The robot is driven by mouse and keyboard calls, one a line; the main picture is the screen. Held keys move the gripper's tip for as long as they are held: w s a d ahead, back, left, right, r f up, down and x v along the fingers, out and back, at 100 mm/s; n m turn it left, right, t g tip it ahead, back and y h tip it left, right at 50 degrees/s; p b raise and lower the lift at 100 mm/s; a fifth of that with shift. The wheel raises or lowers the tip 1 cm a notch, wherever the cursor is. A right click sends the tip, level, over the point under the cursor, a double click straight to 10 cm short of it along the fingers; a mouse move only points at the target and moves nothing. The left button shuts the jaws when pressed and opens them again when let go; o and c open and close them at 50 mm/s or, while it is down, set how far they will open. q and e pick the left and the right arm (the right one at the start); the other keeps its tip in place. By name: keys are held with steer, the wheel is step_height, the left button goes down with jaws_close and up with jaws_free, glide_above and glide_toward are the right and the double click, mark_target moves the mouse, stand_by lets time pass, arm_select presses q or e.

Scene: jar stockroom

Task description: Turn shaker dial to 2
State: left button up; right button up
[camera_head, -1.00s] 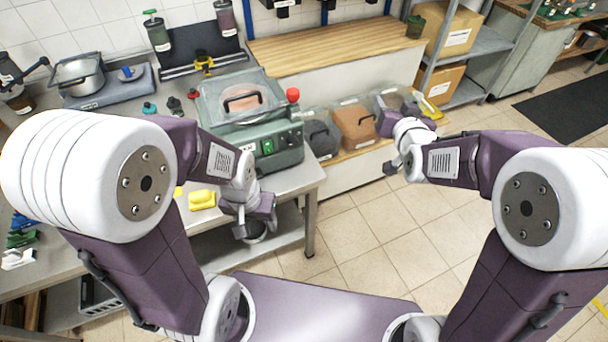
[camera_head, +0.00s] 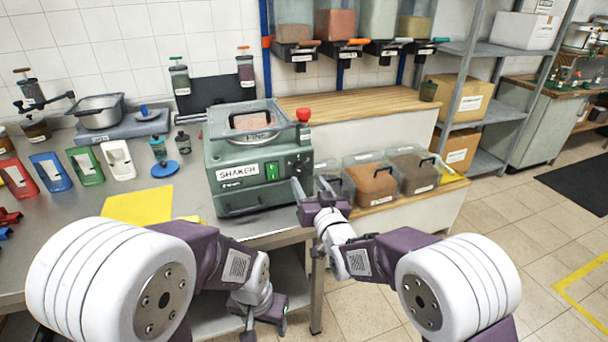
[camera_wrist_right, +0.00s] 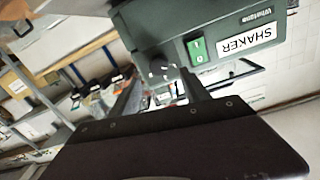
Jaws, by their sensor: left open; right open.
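The green shaker (camera_head: 225,192) stands on the steel bench, with a white SHAKER label and a lit green switch (camera_head: 272,171) on its front. Its dark dial (camera_head: 297,165) is right of the switch, small in the head view. My right gripper (camera_head: 311,188) is open and empty, just in front of the shaker's lower right corner. In the right wrist view the shaker appears upside down, and the dial (camera_wrist_right: 159,69) shows between the open fingers (camera_wrist_right: 161,82); contact cannot be told. The dial's setting is too small to read. My left gripper (camera_head: 265,327) is open, low at the bench's front edge.
A red knob (camera_head: 303,114) sticks up at the shaker's top right. Lidded bins (camera_head: 371,184) stand on a lower shelf to the right. A yellow sheet (camera_head: 138,205) and several coloured scoops lie on the bench to the left. Open floor lies at the right.

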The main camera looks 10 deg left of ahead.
mark_target(302, 171)
steer(key=x, duration=0.5)
steer(key=shift+w+f, duration=0.15)
jaws_close()
steer(key=shift+m, duration=0.3)
steer(key=shift+m+b, duration=0.75)
steer(key=shift+m, duration=0.15)
steer(key=m+b, duration=0.1)
steer(key=m, duration=0.2)
steer(key=shift+m+b, duration=0.3)
steer(key=shift+b, duration=0.05)
steer(key=m+b, duration=0.2)
steer(key=m, duration=0.3)
steer(key=shift+d+g, duration=0.1)
steer(key=shift+g, duration=0.2)
steer(key=shift+m, duration=0.3)
